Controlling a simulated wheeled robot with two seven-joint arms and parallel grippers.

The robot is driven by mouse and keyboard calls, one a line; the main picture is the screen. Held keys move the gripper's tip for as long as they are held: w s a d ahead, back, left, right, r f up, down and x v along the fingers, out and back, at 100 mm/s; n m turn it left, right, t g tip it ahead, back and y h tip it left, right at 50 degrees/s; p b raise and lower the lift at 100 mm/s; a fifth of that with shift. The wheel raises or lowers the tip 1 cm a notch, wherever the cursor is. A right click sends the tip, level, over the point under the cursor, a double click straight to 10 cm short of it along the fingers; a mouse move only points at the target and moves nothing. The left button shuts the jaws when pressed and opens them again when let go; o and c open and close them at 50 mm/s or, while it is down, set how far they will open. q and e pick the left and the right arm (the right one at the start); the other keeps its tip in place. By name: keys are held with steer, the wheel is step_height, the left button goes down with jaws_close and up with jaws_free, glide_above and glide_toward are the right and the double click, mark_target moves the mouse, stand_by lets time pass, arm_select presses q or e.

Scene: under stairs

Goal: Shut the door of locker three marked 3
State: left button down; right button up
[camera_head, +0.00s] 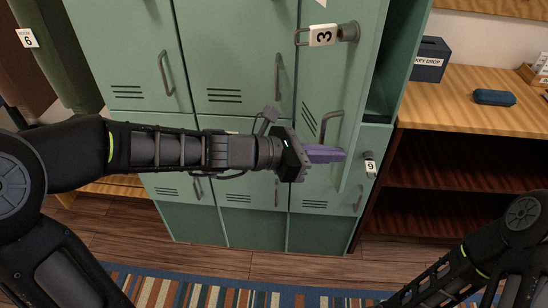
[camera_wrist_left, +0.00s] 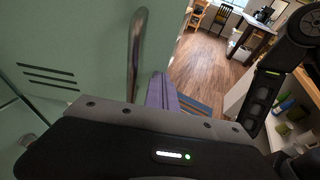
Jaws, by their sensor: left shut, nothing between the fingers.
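The green door of locker three (camera_head: 340,85) is at the upper right of the locker bank, with a white padlock tag marked 3 (camera_head: 322,35) hanging sideways. The door stands partly open; a dark gap (camera_head: 385,85) shows along its right side.
A lower locker has a tag (camera_head: 370,167) that reads 9. A wooden counter (camera_head: 470,110) with a blue key drop box (camera_head: 430,58) and a blue case (camera_head: 494,97) stands right of the lockers. A striped rug (camera_head: 220,292) lies in front. My right arm (camera_head: 470,260) is at the lower right.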

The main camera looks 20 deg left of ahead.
arm_select(q)
steer(key=w+d+n+t+y+b, duration=0.2)
steer(key=w+d+n+t+b, duration=0.1)
steer(key=w+d+b, duration=0.9)
steer(key=w+d+n+t+y+p, duration=0.3)
steer(key=w+n+y, duration=0.3)
steer(key=w, duration=1)
steer(key=shift+d+r+t+y, duration=0.3)
steer(key=shift+d+t+y, duration=0.15)
steer(key=shift+y, duration=0.25)
